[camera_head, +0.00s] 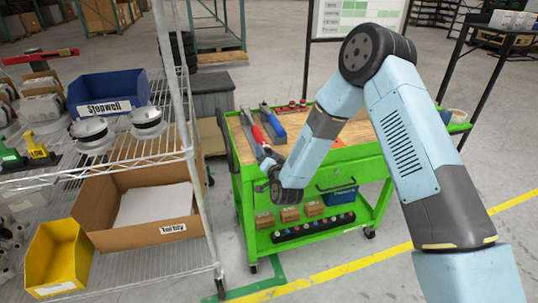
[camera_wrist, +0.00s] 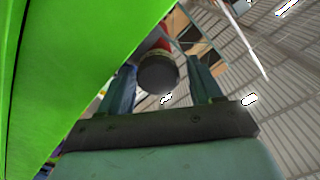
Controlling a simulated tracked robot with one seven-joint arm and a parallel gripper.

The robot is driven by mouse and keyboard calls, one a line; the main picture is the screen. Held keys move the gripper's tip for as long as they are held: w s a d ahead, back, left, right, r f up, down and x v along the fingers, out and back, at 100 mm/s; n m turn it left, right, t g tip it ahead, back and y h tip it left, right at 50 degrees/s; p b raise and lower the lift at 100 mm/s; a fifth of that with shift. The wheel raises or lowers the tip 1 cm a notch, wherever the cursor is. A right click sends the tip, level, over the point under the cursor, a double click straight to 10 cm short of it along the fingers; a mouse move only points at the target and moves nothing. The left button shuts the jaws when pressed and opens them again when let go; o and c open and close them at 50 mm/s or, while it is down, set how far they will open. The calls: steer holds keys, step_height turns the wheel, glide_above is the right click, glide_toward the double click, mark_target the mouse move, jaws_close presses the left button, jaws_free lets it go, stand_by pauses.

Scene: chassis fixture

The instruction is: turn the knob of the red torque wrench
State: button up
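The red torque wrench (camera_head: 258,134) lies at the left end of the green cart's wooden top, its near end toward the cart's edge. In the wrist view, a dark round knob (camera_wrist: 157,75) shows end-on, with a bit of red behind it. My gripper (camera_wrist: 163,78) is open, with one finger on each side of the knob and a visible gap on both sides. Whether the fingertips reach past the knob is hard to tell. In the head view my gripper is mostly hidden by my wrist, just below the wrench's near end.
A blue wrench (camera_head: 272,122) lies just right of the red one on the green cart (camera_head: 240,165). The cart's green side (camera_wrist: 55,65) fills the left of the wrist view. A wire shelf (camera_head: 140,150) with bins stands to the left, with a narrow gap between.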

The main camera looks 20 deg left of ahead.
steer(key=shift+d+f, duration=0.1)
steer(key=shift+f, duration=0.05)
steer(key=v, duration=1.3)
steer(key=shift+s, duration=0.35)
steer(key=shift+d, duration=0.1)
